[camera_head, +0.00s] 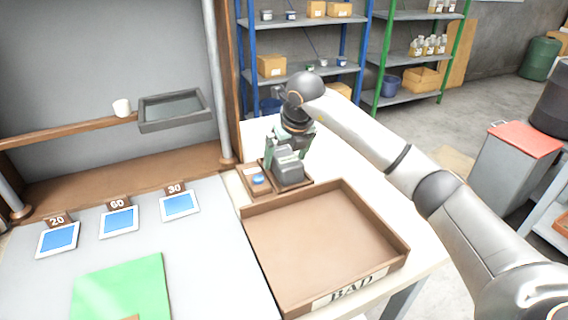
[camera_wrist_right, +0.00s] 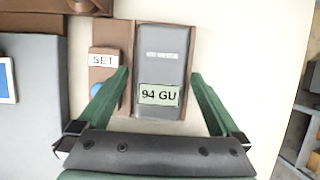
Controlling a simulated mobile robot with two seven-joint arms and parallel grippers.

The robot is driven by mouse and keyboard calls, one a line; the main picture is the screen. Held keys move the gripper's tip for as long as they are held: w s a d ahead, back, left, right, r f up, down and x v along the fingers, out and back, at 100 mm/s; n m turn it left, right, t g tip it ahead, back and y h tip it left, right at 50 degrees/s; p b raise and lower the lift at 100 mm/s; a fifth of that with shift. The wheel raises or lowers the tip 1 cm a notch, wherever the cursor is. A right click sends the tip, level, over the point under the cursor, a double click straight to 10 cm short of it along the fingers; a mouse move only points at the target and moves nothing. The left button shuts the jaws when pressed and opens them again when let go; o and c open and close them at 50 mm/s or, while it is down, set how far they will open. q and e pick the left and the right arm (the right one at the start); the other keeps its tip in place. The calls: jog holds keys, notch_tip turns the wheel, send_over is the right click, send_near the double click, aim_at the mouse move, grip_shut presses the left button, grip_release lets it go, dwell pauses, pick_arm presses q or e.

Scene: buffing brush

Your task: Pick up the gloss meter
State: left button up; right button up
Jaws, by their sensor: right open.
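The gloss meter (camera_head: 289,168) is a dark grey box on a brown wooden base on the table, behind the tray marked BAD. In the right wrist view the gloss meter (camera_wrist_right: 161,62) shows a display reading "94 GU". My right gripper (camera_head: 290,150) is above and around it, pointing down. In the right wrist view the open green fingers (camera_wrist_right: 160,92) stand on either side of the meter, apart from it. A label "SET" (camera_wrist_right: 103,58) and a blue button (camera_head: 258,179) are on the base at its left. My left gripper is not in view.
The brown BAD tray (camera_head: 322,240) lies in front of the meter. Several blue panels (camera_head: 119,220) with number tags and a green sheet (camera_head: 122,290) lie on the grey surface at left. A post (camera_head: 218,80) and a shelf with a grey tray (camera_head: 174,110) stand left of the gripper.

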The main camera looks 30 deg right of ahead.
jog(key=shift+w+f, duration=0.15)
jog(key=shift+f, duration=0.25)
jog(key=c, duration=1.3)
